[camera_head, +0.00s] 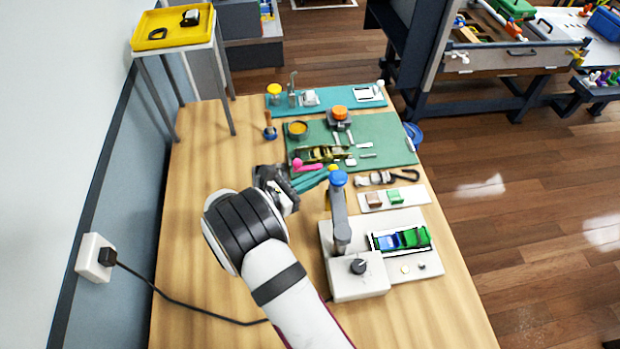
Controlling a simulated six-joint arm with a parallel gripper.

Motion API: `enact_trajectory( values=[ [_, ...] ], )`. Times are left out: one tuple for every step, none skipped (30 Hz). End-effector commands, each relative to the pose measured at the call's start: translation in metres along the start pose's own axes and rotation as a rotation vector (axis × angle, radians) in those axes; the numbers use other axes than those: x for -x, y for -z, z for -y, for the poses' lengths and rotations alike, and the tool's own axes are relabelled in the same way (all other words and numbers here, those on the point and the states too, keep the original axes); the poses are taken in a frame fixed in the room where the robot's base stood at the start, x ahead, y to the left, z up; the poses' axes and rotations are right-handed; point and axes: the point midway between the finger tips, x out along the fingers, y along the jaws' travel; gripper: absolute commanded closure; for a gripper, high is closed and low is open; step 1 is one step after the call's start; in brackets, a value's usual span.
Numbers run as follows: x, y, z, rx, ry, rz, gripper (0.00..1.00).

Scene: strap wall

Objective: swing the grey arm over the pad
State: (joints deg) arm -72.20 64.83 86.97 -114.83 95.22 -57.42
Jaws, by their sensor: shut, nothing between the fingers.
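The grey arm (340,218) belongs to a white device (358,286) on the wooden table, right of my own arm. It has a blue knob (338,178) at its far end and points away from the device's front. A white-edged pad (374,243) lies on the device to the right of the grey arm, with a blue and green toy-like piece (402,239) on it. The grey arm is not over the pad. My gripper (326,176) has teal fingers, is shut and empty, and is just left of the blue knob. Whether it touches the knob is unclear.
A green mat (390,138) with tools and a pink-ended piece (303,166) lies beyond my gripper. A white tray (412,196) with small blocks is right of the knob. A black dial (358,266) sits on the device's near part. Bare table (195,200) lies left.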

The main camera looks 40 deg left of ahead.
Motion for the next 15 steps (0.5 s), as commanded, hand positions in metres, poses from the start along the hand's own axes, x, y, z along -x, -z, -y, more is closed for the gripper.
enact_trajectory(
  values=[
    [0.0000,0.0000,0.0000,0.000,0.000,0.000,1.00],
    [0.0000,0.0000,0.0000,0.000,0.000,0.000,1.00],
    [0.0001,0.0000,0.0000,0.000,0.000,0.000,1.00],
    [0.0002,0.0000,0.0000,0.000,0.000,0.000,1.00],
    [0.0002,0.0000,0.0000,0.000,0.000,0.000,1.00],
    [0.0002,0.0000,0.0001,0.000,0.001,0.000,1.00],
    [0.0001,-0.0001,0.0001,0.000,0.001,0.000,1.00],
    [-0.0001,-0.0001,0.0002,-0.001,0.003,0.000,1.00],
    [-0.0006,-0.0002,0.0003,-0.002,0.007,0.000,1.00],
    [-0.0012,-0.0003,0.0006,-0.002,0.011,0.000,1.00],
    [-0.0020,-0.0005,0.0010,-0.003,0.017,0.000,1.00],
    [-0.0034,-0.0008,0.0016,-0.006,0.027,0.000,1.00],
    [-0.0047,-0.0011,0.0019,-0.009,0.036,0.000,1.00],
    [-0.0062,-0.0015,0.0022,-0.011,0.047,0.000,1.00],
    [-0.0086,-0.0017,0.0032,-0.013,0.064,0.000,1.00]
  ],
)
